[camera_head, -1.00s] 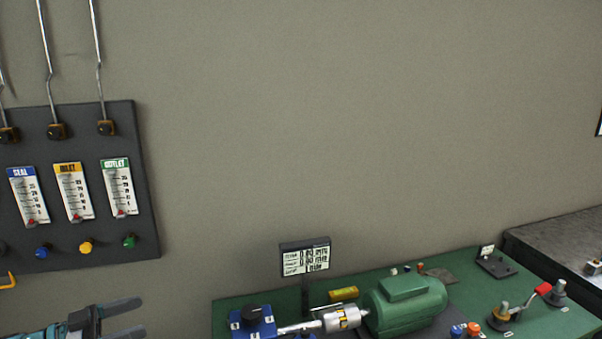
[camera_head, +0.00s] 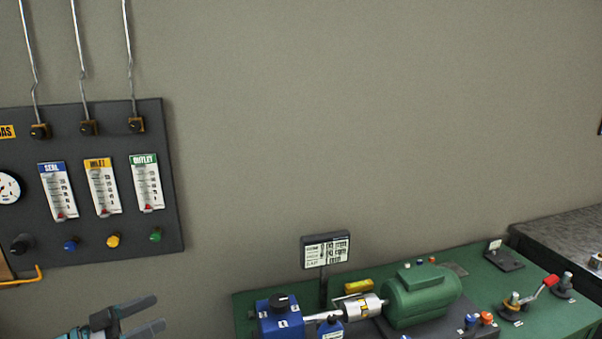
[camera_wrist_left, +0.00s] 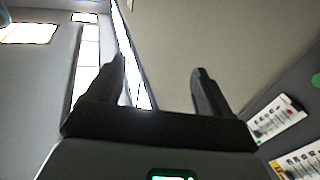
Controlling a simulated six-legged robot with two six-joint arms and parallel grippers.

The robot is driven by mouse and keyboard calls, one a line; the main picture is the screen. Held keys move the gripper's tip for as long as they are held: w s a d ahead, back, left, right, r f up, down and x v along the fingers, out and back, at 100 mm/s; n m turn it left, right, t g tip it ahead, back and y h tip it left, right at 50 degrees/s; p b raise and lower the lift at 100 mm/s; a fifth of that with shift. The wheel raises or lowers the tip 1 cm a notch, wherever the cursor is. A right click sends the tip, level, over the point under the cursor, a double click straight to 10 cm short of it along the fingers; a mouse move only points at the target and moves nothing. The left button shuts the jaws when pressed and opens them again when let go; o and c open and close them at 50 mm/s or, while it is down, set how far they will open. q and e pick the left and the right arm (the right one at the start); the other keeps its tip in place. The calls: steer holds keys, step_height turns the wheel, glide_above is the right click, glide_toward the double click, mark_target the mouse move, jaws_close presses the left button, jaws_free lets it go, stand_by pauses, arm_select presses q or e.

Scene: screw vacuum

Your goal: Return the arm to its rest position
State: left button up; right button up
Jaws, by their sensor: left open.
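My left gripper (camera_head: 157,313) is at the bottom left of the head view, below the dark gauge panel. Its two dark fingers are apart with nothing between them. In the left wrist view the fingers (camera_wrist_left: 160,85) are also spread and empty, with wall and bright window-like panels behind them. The gripper touches nothing that I can see. My right gripper is not in view.
The gauge panel (camera_head: 172,215) hangs on the wall at left, with coloured knobs and a yellow hook. A green bench (camera_head: 540,315) at lower right carries a green motor (camera_head: 422,296), a blue pump block (camera_head: 280,318) and a small sign (camera_head: 326,250). The wall between is bare.

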arm_select(q)
steer(key=w+d+f+n+t+y, duration=0.1)
steer(key=d+f+n+y, duration=0.35)
steer(key=f, duration=0.35)
steer(key=w+d+f+n+t+y, duration=0.1)
steer(key=d+f+n+y, duration=0.2)
steer(key=d+f+n, duration=0.35)
steer(key=s+d+f+g+y, duration=0.1)
steer(key=s+d+f+g, duration=0.15)
steer(key=s+f, duration=0.35)
steer(key=s+d+f+n+g+y, duration=0.1)
steer(key=s+d+f+g, duration=0.15)
steer(key=s+f, duration=0.25)
steer(key=s+d+f+g+y, duration=0.1)
steer(key=s+d+f+g, duration=0.15)
steer(key=s+f, duration=0.35)
steer(key=s+d+f+g, duration=0.25)
steer(key=s+g, duration=0.35)
steer(key=s, duration=0.9)
step_height(320, 180, down, 10)
steer(key=b, duration=1)
steer(key=shift+w+a, duration=0.25)
steer(key=shift+a, duration=0.05)
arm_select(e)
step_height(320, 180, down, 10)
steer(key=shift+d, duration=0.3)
arm_select(q)
steer(key=shift+t+y, duration=0.25)
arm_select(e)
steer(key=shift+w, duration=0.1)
